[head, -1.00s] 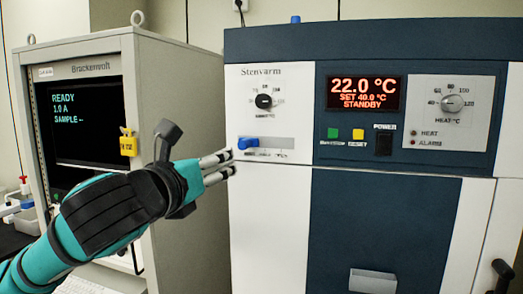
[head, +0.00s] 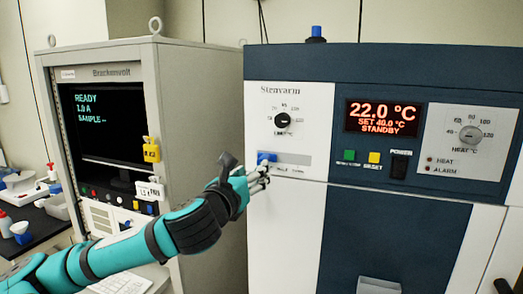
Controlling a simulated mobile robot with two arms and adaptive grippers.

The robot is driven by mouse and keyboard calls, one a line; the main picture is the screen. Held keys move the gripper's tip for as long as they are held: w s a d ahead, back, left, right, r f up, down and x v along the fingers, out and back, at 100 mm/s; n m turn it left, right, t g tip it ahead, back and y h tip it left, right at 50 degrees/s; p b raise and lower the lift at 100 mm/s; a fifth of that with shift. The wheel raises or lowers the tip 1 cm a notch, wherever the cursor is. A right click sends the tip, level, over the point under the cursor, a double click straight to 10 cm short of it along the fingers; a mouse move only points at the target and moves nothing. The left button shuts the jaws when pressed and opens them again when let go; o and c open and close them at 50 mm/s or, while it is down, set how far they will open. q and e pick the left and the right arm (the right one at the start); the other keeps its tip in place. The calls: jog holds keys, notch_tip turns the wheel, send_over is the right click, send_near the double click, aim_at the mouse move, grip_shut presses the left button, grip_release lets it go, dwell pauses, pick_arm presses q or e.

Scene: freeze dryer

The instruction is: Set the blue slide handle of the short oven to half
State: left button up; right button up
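The oven labelled Stenvarm (head: 262,225) has a white and dark blue front. Its blue slide handle (head: 266,157) sits at the left end of a grey horizontal slot (head: 292,159), below the small black dial. My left gripper (head: 265,172) is in front of the oven's left edge, just below the blue handle. Its fingertips overlap the lower edge of the slot panel in the picture. I cannot tell whether they touch it, nor how far apart the fingers are. My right gripper is not in view.
A grey cabinet (head: 200,110) with a dark screen (head: 100,125) and a yellow tag (head: 151,150) stands left of the oven. The oven's display (head: 383,117) reads 22.0 °C, standby. Green and yellow buttons and a black power switch (head: 399,167) lie right of the slot.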

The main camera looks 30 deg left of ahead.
pick_arm(q)
jog(key=p+x, duration=0.2)
jog(key=x, duration=0.5)
jog(key=shift+w, duration=0.2)
jog(key=shift+f, duration=0.1)
grip_shut()
